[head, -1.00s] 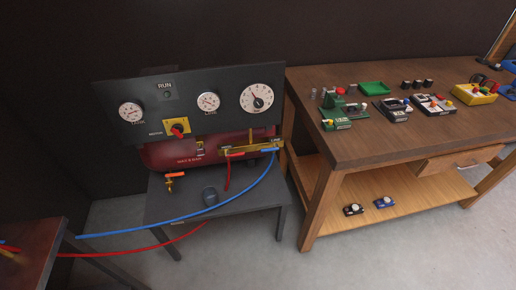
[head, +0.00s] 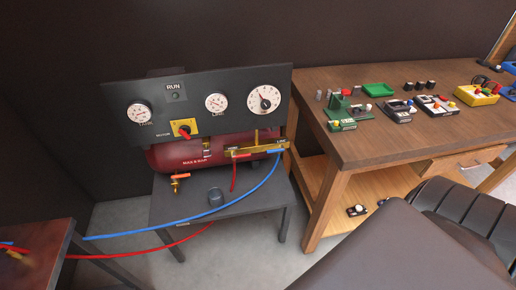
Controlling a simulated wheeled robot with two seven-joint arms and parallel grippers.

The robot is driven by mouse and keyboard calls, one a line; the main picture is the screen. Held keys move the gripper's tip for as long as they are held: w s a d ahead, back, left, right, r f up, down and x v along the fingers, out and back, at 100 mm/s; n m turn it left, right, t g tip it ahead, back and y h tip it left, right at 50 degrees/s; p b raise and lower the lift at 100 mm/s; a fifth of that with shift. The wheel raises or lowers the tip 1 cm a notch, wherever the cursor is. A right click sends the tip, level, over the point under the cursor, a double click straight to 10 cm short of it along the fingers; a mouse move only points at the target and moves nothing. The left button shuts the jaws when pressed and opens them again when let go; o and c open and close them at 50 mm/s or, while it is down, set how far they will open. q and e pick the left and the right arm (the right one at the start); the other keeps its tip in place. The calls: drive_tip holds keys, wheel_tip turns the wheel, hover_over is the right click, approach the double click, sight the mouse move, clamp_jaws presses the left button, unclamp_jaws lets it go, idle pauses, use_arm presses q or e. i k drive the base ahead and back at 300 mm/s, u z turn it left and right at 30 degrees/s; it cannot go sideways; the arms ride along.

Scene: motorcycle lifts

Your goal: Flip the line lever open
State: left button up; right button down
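The brass manifold (head: 256,147) sits at the right end of the red compressor tank (head: 180,157), below the gauge panel. A small label that seems to read LINE is at its right end. A short blue piece (head: 276,152) lies along that end, where the blue hose (head: 216,210) comes up. A red piece (head: 241,155) lies further left on the manifold, above the red hose. An upright brass piece stands between them. Which of these is the line lever is too small to tell.
The black panel (head: 105,100) has several gauges and a red motor switch (head: 184,131). An orange-handled valve (head: 180,177) hangs under the tank. A wooden workbench (head: 350,148) with tools stands at right. Hoses run left to a table (head: 45,235). The floor between is bare.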

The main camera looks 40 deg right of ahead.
sight(282, 149)
drive_tip(key=i, duration=1.1)
drive_tip(key=z, duration=1.5)
